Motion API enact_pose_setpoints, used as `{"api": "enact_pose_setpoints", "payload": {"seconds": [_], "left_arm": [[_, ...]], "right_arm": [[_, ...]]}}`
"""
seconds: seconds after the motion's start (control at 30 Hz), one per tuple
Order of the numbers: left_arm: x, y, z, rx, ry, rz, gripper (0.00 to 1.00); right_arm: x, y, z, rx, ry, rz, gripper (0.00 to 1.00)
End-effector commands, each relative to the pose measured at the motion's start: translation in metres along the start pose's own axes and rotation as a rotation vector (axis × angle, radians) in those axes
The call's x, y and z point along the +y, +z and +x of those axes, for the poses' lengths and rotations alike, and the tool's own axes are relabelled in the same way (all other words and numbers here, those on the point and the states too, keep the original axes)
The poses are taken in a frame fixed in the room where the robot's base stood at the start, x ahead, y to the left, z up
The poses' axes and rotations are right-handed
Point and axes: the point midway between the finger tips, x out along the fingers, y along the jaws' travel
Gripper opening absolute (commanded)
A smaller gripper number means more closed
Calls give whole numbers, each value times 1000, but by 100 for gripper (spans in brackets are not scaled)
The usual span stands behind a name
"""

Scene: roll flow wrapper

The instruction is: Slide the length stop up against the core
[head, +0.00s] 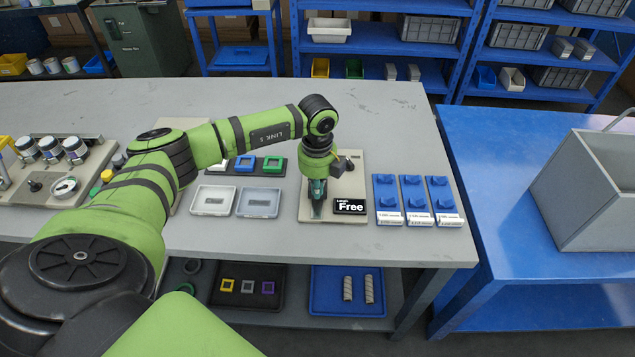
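My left gripper (318,192) points straight down over a beige fixture board (346,188) on the grey table. Its fingers are small and dark in this view, and I cannot tell whether they are open or shut. A dark knob-like part (338,169) shows on the board just right of the gripper. A black display (350,206) at the board's front right reads "Free" under a small line that looks like "Length". I cannot make out the length stop or the core; the gripper and arm cover part of the board. My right gripper is not in view.
Several blue holders (416,190) with white labels stand right of the board. Two shallow trays (214,200) lie to its left, with coloured square frames (245,163) behind them. Rolls (369,289) lie in a blue tray on the lower shelf. The table's back right is clear.

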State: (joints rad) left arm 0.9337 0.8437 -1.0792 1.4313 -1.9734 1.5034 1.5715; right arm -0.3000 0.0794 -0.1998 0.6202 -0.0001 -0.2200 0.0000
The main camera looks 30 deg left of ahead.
Motion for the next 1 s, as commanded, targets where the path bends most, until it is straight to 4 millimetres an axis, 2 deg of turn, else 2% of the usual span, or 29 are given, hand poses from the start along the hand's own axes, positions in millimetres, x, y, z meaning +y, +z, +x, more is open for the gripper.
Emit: {"api": "enact_pose_setpoints", "payload": {"seconds": [0.3,1.0], "left_arm": [[-6,10,1,1,-1,-1,0],[-10,17,0,-1,-1,-1,0]], "right_arm": [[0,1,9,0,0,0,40],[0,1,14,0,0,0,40]]}}
